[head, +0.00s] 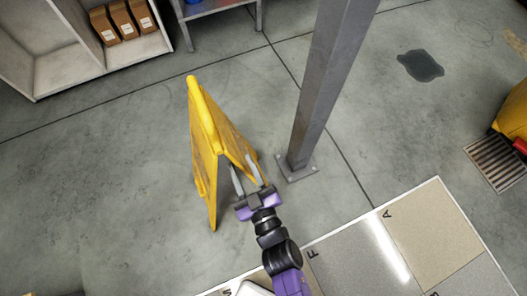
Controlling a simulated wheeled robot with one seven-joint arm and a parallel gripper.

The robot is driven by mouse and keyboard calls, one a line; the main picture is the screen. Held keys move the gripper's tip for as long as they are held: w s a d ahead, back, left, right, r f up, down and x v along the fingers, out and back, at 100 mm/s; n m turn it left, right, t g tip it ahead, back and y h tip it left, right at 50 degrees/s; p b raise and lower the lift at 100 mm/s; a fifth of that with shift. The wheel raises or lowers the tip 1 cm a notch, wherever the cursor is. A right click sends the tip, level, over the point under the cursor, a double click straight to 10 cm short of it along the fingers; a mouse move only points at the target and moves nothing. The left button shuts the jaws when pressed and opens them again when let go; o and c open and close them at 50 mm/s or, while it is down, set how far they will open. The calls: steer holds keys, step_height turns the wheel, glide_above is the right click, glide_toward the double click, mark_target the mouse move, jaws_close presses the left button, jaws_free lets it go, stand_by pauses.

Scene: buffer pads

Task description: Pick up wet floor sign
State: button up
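The yellow wet floor sign (201,125) stands upright on the concrete floor in the head view, left of centre, its two panels spread in an A shape. My gripper (243,174) is at the sign's right side, low beside the near panel. Its two grey fingers are apart and point toward the sign. I see nothing held between them. Whether a finger touches the sign I cannot tell. The sign's far panel is mostly hidden.
A grey metal post (322,85) with a bolted base plate stands close right of the sign and my gripper. A lettered board (365,254) lies at lower right. A dark puddle (420,66) is at upper right. A shelf with brown boxes (122,22) stands at upper left. Floor left of the sign is clear.

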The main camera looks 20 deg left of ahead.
mark_target(232, 145)
steer(key=b+x, duration=0.1)
steer(key=x, duration=0.1)
steer(key=shift+w+a+f, duration=0.1)
steer(key=shift+w+a, duration=0.15)
steer(key=shift+w, duration=0.05)
steer(key=b+x, duration=0.2)
steer(key=x, duration=0.2)
steer(key=shift+a+f, duration=0.15)
steer(key=shift+f, duration=0.05)
steer(key=shift+w+a+r, duration=0.1)
steer(key=shift+w+a, duration=0.1)
steer(key=shift+a, duration=0.05)
jaws_close()
stand_by(0.7)
steer(key=shift+r, duration=0.25)
